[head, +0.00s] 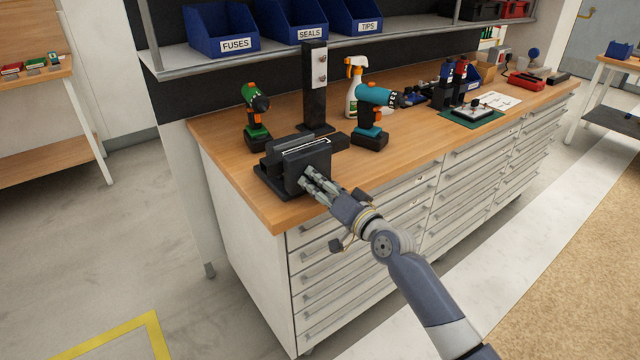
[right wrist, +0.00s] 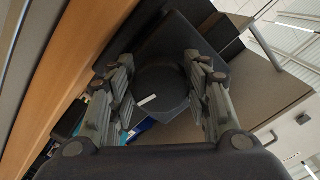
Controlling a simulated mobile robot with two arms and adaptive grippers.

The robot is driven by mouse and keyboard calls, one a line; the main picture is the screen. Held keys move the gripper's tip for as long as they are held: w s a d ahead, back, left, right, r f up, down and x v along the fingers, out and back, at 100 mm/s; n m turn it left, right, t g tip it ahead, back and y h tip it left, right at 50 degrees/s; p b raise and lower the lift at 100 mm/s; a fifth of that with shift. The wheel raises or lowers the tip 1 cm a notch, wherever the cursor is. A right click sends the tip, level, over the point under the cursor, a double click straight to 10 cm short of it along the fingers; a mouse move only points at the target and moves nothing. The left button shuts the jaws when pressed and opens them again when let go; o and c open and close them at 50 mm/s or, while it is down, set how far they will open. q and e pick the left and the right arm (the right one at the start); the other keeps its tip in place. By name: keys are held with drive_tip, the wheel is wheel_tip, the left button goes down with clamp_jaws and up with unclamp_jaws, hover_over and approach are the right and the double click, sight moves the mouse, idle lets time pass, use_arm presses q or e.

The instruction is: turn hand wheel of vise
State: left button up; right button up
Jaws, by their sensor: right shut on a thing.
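The dark vise (head: 285,158) stands at the near left corner of the wooden workbench. My right gripper (head: 312,180) reaches its front face from the lower right. In the right wrist view, the round dark hand wheel (right wrist: 162,88) sits between the two fingers, with a short pale mark (right wrist: 147,100) on its face, slightly slanted. My right gripper is shut on the hand wheel, one finger at each side. In the head view the fingers hide the hand wheel. My left gripper is not in view.
A green drill (head: 257,118) stands behind the vise, and a teal drill (head: 371,118) to its right. A dark post (head: 314,88) rises behind it. Blue bins (head: 221,30) sit on the shelf above. The bench top (head: 228,137) left of the vise is clear.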

drive_tip(key=m+p, duration=0.1)
drive_tip(key=m, duration=0.3)
drive_tip(key=shift+r+m, duration=0.1)
drive_tip(key=shift+m, duration=0.3)
drive_tip(key=m+p, duration=0.1)
drive_tip(key=m, duration=0.3)
drive_tip(key=shift+m, duration=0.3)
drive_tip(key=o, duration=1.1)
drive_tip(key=v, duration=1.2)
